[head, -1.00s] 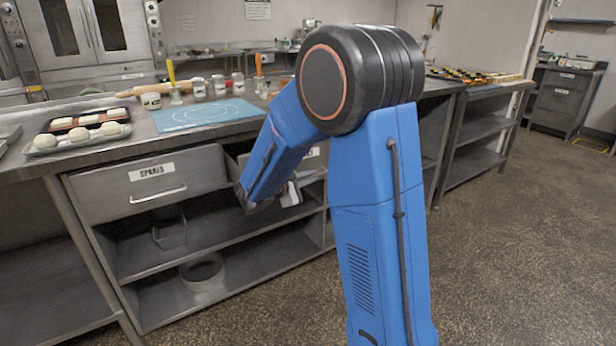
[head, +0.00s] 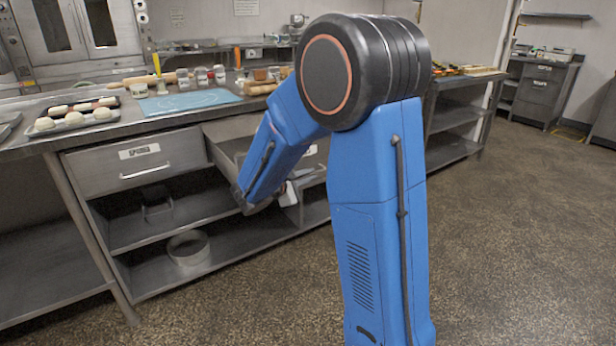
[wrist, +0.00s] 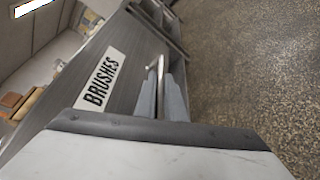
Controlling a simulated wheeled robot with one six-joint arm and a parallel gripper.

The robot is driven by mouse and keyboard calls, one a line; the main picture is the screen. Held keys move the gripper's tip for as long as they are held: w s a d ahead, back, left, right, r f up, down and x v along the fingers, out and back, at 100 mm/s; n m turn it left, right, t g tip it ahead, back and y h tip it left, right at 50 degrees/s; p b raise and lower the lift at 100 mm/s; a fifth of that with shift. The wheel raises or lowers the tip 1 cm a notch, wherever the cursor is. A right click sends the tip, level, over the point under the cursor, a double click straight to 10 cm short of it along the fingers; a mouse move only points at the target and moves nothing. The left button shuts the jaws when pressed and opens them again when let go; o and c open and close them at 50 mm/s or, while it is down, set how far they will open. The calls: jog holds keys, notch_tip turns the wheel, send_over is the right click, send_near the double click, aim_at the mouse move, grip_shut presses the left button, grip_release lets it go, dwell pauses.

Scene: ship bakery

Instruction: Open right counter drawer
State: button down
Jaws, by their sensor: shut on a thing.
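The right counter drawer (head: 229,148) is pulled partly out of the counter, and its inside and left wall show in the head view. My arm hides most of its front there. In the wrist view its grey front (wrist: 128,72) carries a label reading BRUSHES (wrist: 101,80). My gripper (wrist: 162,92) is shut on the metal bar handle (wrist: 160,66) of this drawer. In the head view my gripper (head: 287,194) is mostly hidden behind the arm. The left drawer (head: 133,165), with its own label and handle, is closed.
The counter top holds a blue mat (head: 188,102), a tray of dough (head: 72,122) and several jars. Open shelves below hold a metal ring (head: 188,247). A second counter (head: 455,120) stands to the right. The speckled floor at right is clear.

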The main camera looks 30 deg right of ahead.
jog(key=c, duration=2.1)
grip_release()
jog(key=shift+a, duration=0.1)
jog(key=v, duration=1.7)
jog(key=shift+a+r, duration=0.1)
jog(key=shift+a, duration=0.05)
jog(key=shift+s, duration=0.1)
